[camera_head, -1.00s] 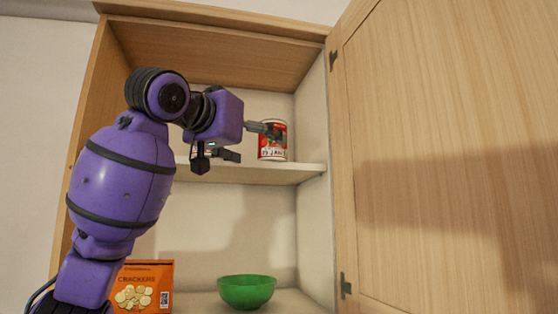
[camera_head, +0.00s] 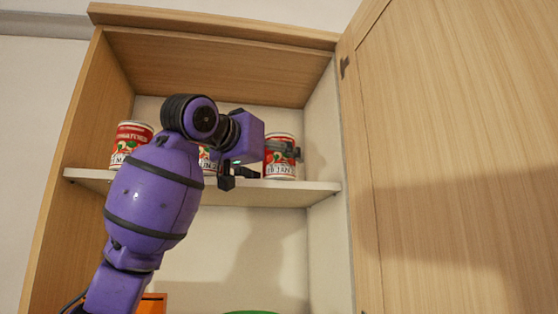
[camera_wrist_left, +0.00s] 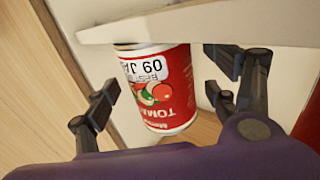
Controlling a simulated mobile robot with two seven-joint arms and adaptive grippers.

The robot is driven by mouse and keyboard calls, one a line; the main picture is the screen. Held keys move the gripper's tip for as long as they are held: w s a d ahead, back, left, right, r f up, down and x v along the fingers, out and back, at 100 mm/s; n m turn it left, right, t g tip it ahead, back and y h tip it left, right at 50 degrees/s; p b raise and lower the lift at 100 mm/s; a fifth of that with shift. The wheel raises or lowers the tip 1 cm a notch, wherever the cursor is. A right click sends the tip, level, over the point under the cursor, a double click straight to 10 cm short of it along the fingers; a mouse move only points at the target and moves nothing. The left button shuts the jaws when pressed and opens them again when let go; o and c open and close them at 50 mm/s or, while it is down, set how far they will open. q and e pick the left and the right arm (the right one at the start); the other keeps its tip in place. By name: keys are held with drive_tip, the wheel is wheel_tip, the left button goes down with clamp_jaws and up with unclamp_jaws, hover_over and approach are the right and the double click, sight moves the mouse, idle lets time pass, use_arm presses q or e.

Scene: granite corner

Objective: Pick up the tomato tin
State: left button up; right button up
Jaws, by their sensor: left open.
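A red and white tomato tin (camera_head: 281,172) stands upright at the right end of the cabinet shelf. My left gripper (camera_head: 277,163) is open in front of it, with one finger crossing the tin's upper part in the head view. In the left wrist view the tin (camera_wrist_left: 160,88) appears upside down between the spread fingers of the gripper (camera_wrist_left: 164,86). Gaps show on both sides, and neither finger visibly grips it. Its label reads "TOMA", the rest cut off. My right gripper is not in view.
Another red tin (camera_head: 131,140) stands at the shelf's left end, and one more (camera_head: 207,160) is mostly hidden behind my arm. The cabinet door (camera_head: 460,150) stands open at right. Below the shelf (camera_head: 300,188), an orange box (camera_head: 153,304) and a green bowl (camera_head: 251,312) just show.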

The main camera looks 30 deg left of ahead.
use_arm(q)
drive_tip(key=shift+w, duration=1.05)
drive_tip(key=shift+s, duration=0.1)
drive_tip(key=shift+c, duration=0.4)
drive_tip(key=c, duration=1.6)
drive_tip(key=shift+c, duration=0.2)
drive_tip(key=shift+r, duration=0.45)
wheel_tip(320, 180, up, 2)
drive_tip(key=shift+r, duration=0.2)
drive_tip(key=s+d+r, duration=0.8)
drive_tip(key=s+r, duration=0.1)
drive_tip(key=s, duration=0.2)
drive_tip(key=shift+s+d+r, duration=0.15)
drive_tip(key=shift+d+r, duration=0.15)
drive_tip(key=shift+r, duration=0.05)
